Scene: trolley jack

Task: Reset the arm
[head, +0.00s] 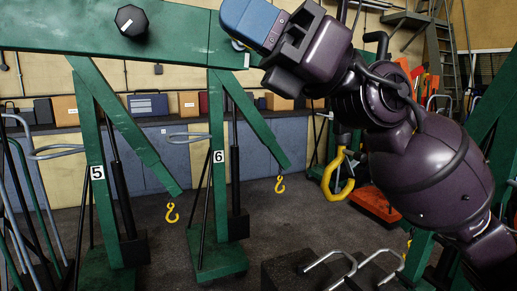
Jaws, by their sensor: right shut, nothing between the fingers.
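My right arm comes in from the right and reaches up to the left across the view. Its right gripper (240,44) is at the top, by the green beam (60,25), shut and empty. The fingertips are small and mostly hidden by the blue hand; I cannot tell whether they touch the beam. A black knob (131,20) sits on the beam, left of the gripper and apart from it. Below stand green crane 5 (90,140) and green crane 6 (217,125), each with a slanted arm and a yellow hook. My left gripper is not in view.
A larger yellow hook (338,180) hangs below my right arm. Grey bent handles (335,260) rise at the bottom right. Pale and green tubes (25,190) crowd the left edge. Cabinets (180,165) line the back wall. Dark floor shows between the cranes.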

